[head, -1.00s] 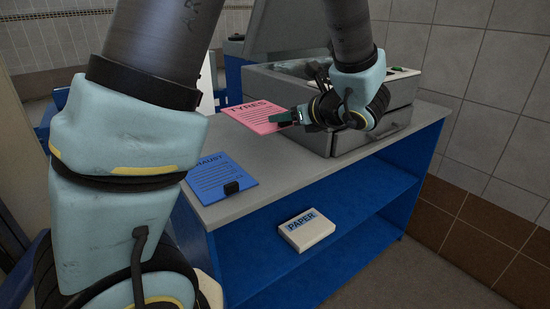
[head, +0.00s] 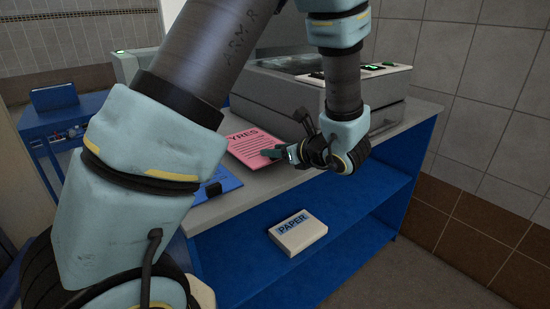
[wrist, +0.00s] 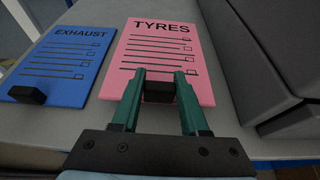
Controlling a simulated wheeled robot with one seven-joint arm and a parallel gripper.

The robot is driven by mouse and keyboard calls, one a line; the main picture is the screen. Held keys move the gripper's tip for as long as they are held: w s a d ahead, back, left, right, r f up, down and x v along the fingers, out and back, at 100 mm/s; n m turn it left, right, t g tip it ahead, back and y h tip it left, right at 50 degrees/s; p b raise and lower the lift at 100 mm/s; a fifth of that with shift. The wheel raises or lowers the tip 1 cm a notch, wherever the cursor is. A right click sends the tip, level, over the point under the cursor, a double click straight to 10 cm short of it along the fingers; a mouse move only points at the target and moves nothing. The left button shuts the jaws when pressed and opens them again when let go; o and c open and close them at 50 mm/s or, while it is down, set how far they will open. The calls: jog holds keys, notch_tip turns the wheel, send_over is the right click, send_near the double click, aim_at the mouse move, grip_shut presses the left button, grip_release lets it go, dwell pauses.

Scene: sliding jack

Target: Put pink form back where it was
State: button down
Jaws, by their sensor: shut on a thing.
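The pink form (head: 252,145), headed TYRES, is at the left end of the grey counter top, left of the grey machine. It also shows in the wrist view (wrist: 158,45), with a dark block grip (wrist: 158,91) on its near edge. My gripper (head: 272,154) is shut on that block, its green fingertips (wrist: 158,88) on either side. In the wrist view the form looks flat over or on the counter; I cannot tell if it touches. Its left part is partly hidden by my arm in the head view.
A blue EXHAUST form (wrist: 62,60) lies just left of the pink form. A grey machine (head: 290,95) stands close on the right. A white PAPER pack (head: 298,233) lies on the blue lower shelf (head: 345,205). A blue cart (head: 55,125) stands at the back left.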

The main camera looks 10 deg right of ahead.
jog(key=shift+f, duration=1.35)
jog(key=shift+c, duration=2.1)
grip_release()
jog(key=b+v, duration=0.2)
jog(key=v, duration=1)
jog(key=shift+r, duration=0.1)
